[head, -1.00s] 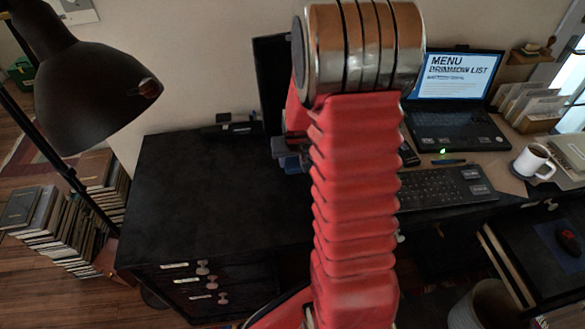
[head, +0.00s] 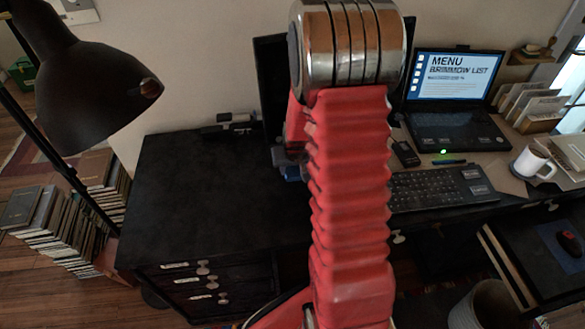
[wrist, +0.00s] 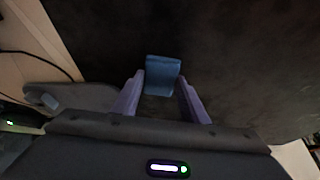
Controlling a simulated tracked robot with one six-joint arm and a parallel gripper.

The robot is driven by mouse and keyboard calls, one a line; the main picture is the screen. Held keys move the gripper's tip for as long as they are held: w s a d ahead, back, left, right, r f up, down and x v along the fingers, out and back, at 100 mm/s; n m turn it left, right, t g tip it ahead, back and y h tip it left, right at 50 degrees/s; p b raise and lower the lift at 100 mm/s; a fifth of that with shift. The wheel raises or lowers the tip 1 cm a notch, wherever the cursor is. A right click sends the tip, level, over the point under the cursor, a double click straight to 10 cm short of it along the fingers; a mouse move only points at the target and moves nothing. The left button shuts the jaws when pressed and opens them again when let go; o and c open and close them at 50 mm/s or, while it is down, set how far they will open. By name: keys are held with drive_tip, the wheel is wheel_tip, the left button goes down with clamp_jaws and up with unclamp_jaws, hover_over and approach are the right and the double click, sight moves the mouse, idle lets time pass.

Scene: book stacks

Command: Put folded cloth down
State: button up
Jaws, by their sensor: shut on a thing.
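The folded cloth (wrist: 162,78) is a small blue block in the wrist view. My gripper (wrist: 160,88) has its two purple fingers shut on the cloth, one on each side. The cloth shows against a dark surface (wrist: 240,50); I cannot tell whether it touches it. In the head view my red arm hides most of the gripper, and the cloth cannot be made out clearly there.
The black cabinet top (head: 205,185) left of my arm is largely bare. Right of my arm are a keyboard (head: 430,190), a laptop (head: 450,100), a phone (head: 405,153) and a white mug (head: 532,163). A black lamp (head: 90,85) overhangs the left side.

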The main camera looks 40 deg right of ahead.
drive_tip(key=o, duration=1.1)
drive_tip(key=shift+f, duration=0.1)
drive_tip(key=shift+r, duration=0.2)
drive_tip(key=v, duration=1.2)
drive_tip(key=shift+w, duration=0.1)
